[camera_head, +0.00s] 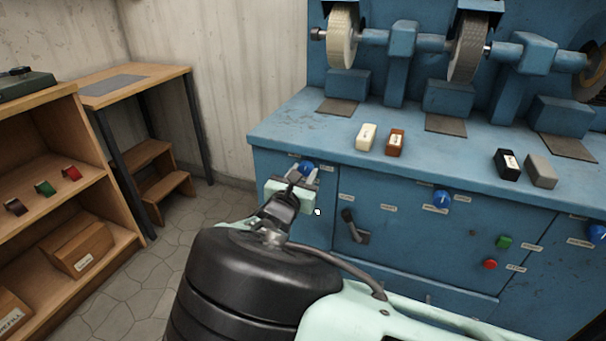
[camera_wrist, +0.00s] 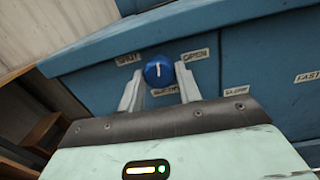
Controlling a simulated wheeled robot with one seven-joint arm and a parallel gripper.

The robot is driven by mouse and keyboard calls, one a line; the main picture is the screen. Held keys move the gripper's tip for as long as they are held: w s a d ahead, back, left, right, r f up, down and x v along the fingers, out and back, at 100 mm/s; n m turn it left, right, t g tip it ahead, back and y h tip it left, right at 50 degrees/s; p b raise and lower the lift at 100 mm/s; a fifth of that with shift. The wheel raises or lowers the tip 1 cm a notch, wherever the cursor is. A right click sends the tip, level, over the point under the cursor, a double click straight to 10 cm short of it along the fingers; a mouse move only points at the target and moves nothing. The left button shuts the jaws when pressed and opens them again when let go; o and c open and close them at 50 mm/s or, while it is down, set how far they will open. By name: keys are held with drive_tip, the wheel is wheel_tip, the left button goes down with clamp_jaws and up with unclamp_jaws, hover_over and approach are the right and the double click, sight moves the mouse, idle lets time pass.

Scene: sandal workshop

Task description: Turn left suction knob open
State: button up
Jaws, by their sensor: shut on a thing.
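The left suction knob (camera_head: 306,168) is a round blue knob on the front of the blue machine, at its left end. In the wrist view the knob (camera_wrist: 158,71) sits between my two fingertips, and its white mark points about straight up. A SHUT label (camera_wrist: 128,59) is on its left and an OPEN label (camera_wrist: 195,55) on its right. A label below the knob is partly hidden. My gripper (camera_head: 304,177) is at the knob; in the wrist view my gripper (camera_wrist: 159,70) is shut on it from both sides.
A second blue knob (camera_head: 441,197) and a third (camera_head: 597,233) are further right. A dark lever (camera_head: 353,225), a green button (camera_head: 504,242) and a red button (camera_head: 490,264) are on the same front. Small blocks and grinding wheels are above. A wooden shelf (camera_head: 92,185) stands left.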

drive_tip(key=m, duration=0.4)
drive_tip(key=shift+f+m, duration=0.1)
drive_tip(key=shift+m, duration=0.3)
drive_tip(key=m, duration=0.3)
drive_tip(key=shift+m, duration=0.4)
drive_tip(key=m+b, duration=0.1)
drive_tip(key=m, duration=0.3)
drive_tip(key=shift+a, duration=0.1)
drive_tip(key=shift+m+h+b, duration=0.3)
drive_tip(key=shift+m+b, duration=0.3)
drive_tip(key=shift+m, duration=1)
drive_tip(key=o, duration=1)
drive_tip(key=shift+s, duration=0.1)
